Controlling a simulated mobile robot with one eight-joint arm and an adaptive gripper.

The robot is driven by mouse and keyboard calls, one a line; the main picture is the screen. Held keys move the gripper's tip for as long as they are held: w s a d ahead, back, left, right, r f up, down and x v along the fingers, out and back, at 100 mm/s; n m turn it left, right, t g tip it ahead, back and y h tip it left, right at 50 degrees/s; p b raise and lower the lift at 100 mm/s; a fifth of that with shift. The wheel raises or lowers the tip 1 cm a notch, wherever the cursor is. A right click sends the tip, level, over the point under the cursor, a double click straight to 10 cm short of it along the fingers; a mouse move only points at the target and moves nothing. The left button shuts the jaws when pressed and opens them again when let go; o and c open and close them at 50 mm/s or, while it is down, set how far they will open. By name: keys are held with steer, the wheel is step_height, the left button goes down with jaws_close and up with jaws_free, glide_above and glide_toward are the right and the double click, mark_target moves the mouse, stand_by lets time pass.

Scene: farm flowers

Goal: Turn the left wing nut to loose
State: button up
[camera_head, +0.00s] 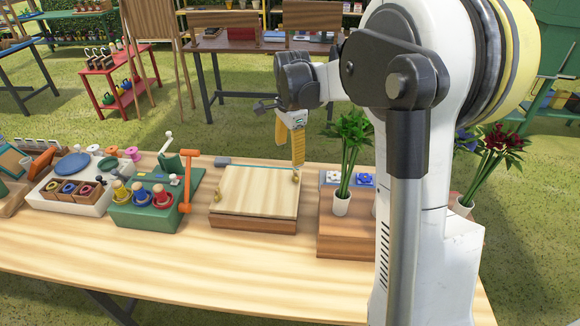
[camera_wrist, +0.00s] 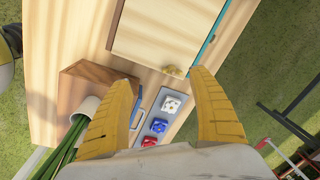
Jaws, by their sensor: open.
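A flower press with a pale wooden top board (camera_head: 258,190) lies on the table. A small brass wing nut (camera_head: 217,196) stands at its left edge, and another brass wing nut (camera_head: 297,177) at its right edge. My gripper (camera_head: 292,151) has yellow fingers and hangs above the right side of the press, near the right wing nut. In the wrist view my gripper (camera_wrist: 163,80) is open and empty. A brass wing nut (camera_wrist: 174,71) shows between and beyond its fingertips, apart from them. The left wing nut is not clear in the wrist view.
A green box with colored rings (camera_head: 146,212) and an orange hammer-shaped tool (camera_head: 187,180) stand left of the press. A wooden box (camera_head: 340,237) and a potted plant (camera_head: 342,204) stand to the right. Bare table (camera_head: 250,265) lies in front.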

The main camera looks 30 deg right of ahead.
mark_target(295, 174)
steer(key=w+d+f+m+g+p, duration=0.1)
steer(key=w+d+f+m, duration=0.2)
steer(key=w+d+f, duration=0.1)
steer(key=shift+w+d+f+m+p, duration=0.15)
steer(key=shift+d+m+p, duration=0.1)
steer(key=shift+m+p, duration=0.15)
step_height(295, 174, down, 10)
steer(key=b, duration=0.3)
steer(key=shift+f+b, duration=0.15)
steer(key=shift+b, duration=0.15)
steer(key=shift+c, duration=0.3)
steer(key=c, duration=1.1)
